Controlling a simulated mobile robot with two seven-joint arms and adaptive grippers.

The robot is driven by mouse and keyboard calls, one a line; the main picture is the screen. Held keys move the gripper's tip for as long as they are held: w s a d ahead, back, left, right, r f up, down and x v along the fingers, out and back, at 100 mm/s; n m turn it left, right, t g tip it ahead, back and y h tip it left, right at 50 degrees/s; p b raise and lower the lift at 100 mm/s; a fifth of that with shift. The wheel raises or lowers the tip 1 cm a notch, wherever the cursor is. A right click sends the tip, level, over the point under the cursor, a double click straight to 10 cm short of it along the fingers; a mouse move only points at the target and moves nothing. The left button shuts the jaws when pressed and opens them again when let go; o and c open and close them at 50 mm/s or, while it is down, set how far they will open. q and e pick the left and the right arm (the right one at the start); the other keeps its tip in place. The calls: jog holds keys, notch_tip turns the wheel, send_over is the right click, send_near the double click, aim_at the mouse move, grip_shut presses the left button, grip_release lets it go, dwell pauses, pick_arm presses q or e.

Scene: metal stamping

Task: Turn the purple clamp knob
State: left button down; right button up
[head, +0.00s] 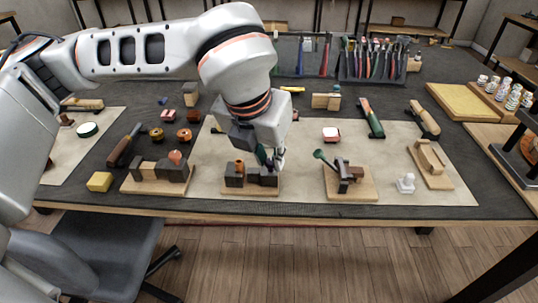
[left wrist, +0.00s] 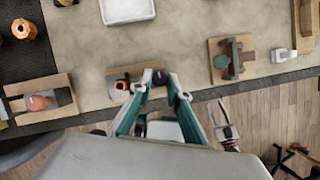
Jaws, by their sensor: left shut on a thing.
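The purple clamp knob (left wrist: 160,77) is a dark round knob on the middle clamp block, seen in the left wrist view between the green-edged fingers of my left gripper (left wrist: 158,84). The fingers are shut on it. In the head view my left gripper (head: 270,160) comes down onto the right part of the middle clamp block (head: 234,181), and its fingers hide the knob. The block sits on a wooden base (head: 250,191) near the table's front edge. An orange-topped piece (left wrist: 120,85) stands beside the knob on the same base.
A clamp block with a salmon knob (head: 175,157) stands to the left, and one with a green knob (head: 319,154) to the right. A yellow block (head: 100,181) and a small white piece (head: 405,183) lie near the front edge. A tool rack (head: 372,62) stands behind.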

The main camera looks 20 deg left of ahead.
pick_arm(q)
jog(key=c, duration=1.9)
grip_release()
pick_arm(e)
jog(key=shift+w, duration=0.1)
pick_arm(q)
jog(key=v, duration=1.2)
pick_arm(e)
jog(key=shift+w, duration=0.1)
